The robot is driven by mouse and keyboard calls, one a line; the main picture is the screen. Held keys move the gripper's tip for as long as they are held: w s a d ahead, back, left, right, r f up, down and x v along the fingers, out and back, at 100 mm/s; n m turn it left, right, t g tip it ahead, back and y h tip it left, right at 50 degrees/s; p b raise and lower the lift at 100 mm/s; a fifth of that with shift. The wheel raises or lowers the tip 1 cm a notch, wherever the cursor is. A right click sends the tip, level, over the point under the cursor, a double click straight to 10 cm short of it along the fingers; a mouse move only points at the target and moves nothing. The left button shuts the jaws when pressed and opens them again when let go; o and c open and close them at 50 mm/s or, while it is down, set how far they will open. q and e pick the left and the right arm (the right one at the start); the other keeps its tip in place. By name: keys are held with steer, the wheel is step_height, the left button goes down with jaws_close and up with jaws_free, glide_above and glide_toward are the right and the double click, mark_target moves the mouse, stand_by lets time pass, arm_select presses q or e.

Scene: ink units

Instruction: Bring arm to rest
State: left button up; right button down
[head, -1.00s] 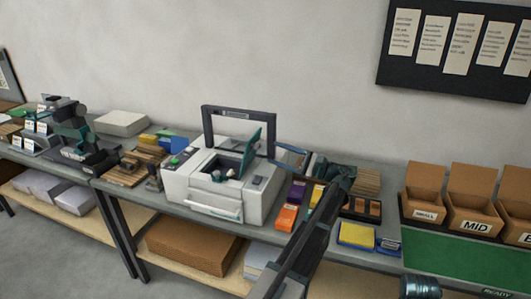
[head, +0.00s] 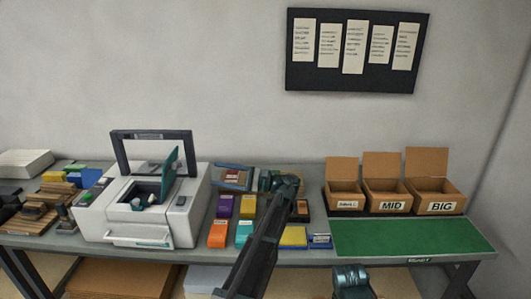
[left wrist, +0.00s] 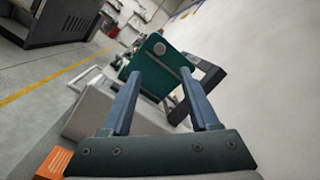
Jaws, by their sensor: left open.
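My left arm rises from the bottom middle of the head view. Its left gripper (head: 215,176) is above the bench, just right of the printing machine (head: 183,222), with its fingers pointing left. In the left wrist view the two blue fingers (left wrist: 162,75) are spread apart with nothing held between them. Beyond them the machine's raised green lid (left wrist: 158,65) shows, apart from the fingers as far as I can tell.
Ink boxes, including a purple one (head: 225,206) and an orange one (head: 218,234), stand below the gripper. Stamps (head: 35,215) lie left of the machine. Open cartons, including the MID carton (head: 388,199), stand behind a clear green mat (head: 400,238).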

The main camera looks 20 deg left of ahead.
arm_select(q)
steer(key=s+d+f+t+h+p, duration=0.1)
steer(key=s+d+f+t+h, duration=0.2)
steer(key=s+d+f+h, duration=0.45)
steer(key=s+d+f+t+h+p, duration=0.1)
steer(key=s+d+f+t+h, duration=0.1)
steer(key=s+d+f, duration=0.6)
steer(key=s+d+f+n+h, duration=0.1)
steer(key=s+d+f+h, duration=0.3)
steer(key=d, duration=0.4)
steer(key=s+d+f+n+h, duration=0.1)
steer(key=s+d+f+h, duration=0.2)
steer(key=d, duration=0.5)
steer(key=shift+s+f+h+p, duration=0.35)
steer(key=shift+s+h+p, duration=0.05)
steer(key=shift+s+h, duration=0.5)
